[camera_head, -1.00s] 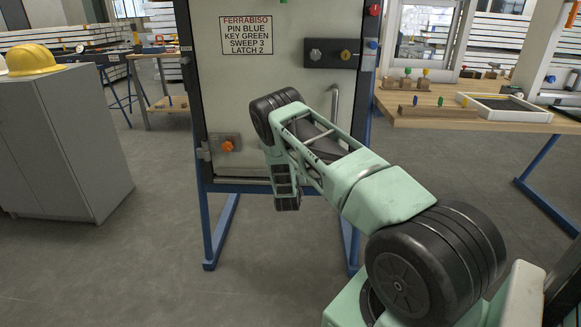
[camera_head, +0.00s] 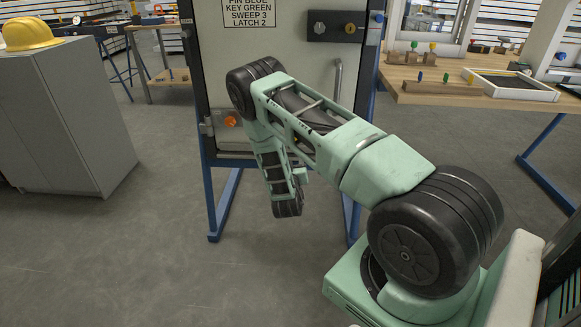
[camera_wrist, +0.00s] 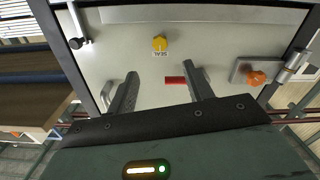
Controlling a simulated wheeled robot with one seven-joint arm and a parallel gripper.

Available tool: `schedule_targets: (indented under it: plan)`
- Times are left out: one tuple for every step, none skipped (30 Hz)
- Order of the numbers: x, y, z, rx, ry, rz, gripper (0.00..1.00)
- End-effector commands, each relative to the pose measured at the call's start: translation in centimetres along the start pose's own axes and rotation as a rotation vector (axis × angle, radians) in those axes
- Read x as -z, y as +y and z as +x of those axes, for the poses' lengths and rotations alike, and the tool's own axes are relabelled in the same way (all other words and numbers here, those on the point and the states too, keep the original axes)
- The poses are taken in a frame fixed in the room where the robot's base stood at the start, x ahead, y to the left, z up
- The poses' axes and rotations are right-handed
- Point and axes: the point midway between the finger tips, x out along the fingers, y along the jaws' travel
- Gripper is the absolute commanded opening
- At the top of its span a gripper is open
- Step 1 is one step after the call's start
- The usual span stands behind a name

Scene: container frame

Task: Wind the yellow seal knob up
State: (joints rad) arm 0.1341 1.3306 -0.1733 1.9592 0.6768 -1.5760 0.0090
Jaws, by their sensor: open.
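The yellow seal knob (camera_wrist: 159,43) shows in the wrist view on the pale door, with the word SEAL printed beside it, upside down. My gripper (camera_wrist: 163,83) is open and empty. Its two dark fingers point at the door, apart from the knob, which appears beyond the fingertips and between their lines. A red bar (camera_wrist: 176,80) shows between the fingers; whether it touches them I cannot tell.
An orange knob (camera_head: 230,121) sits on a plate at the door's left edge. A dark plate (camera_head: 332,27) with two knobs and an upright handle (camera_head: 338,82) are at the right. A workbench (camera_head: 440,92) stands right, a grey cabinet (camera_head: 65,120) left.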

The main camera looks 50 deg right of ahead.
Motion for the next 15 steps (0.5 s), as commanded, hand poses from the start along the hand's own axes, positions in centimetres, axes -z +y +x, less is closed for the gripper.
schedule_targets:
  plan:
    - [0.0,0.0,-1.0,0.002,-0.003,-0.003,0.51]
    - [0.1,0.0,-1.5,0.003,-0.002,-0.003,0.51]
    - [0.0,-0.1,-2.1,0.003,-0.002,-0.002,0.51]
    - [0.0,0.0,-2.5,0.002,-0.003,-0.002,0.51]
    - [0.0,0.0,-2.8,0.002,-0.002,-0.001,0.51]
    - [0.0,0.0,-3.2,0.001,-0.001,-0.001,0.51]
    - [0.0,0.0,-3.5,0.001,-0.001,-0.002,0.51]
    - [0.0,0.0,-3.7,0.001,-0.001,-0.002,0.51]
    - [0.0,0.0,-3.9,0.001,-0.001,-0.002,0.51]
    - [0.0,0.0,-4.0,0.0,-0.001,-0.002,0.51]
    - [0.0,0.0,-4.1,0.0,-0.001,-0.002,0.51]
    - [0.0,0.0,-4.1,0.0,0.0,-0.001,0.51]
    - [0.0,0.0,-4.1,0.0,0.0,-0.001,0.51]
    - [0.0,0.0,-4.2,0.0,0.0,-0.001,0.51]
    - [0.0,0.0,-4.1,0.0,0.0,-0.001,0.51]
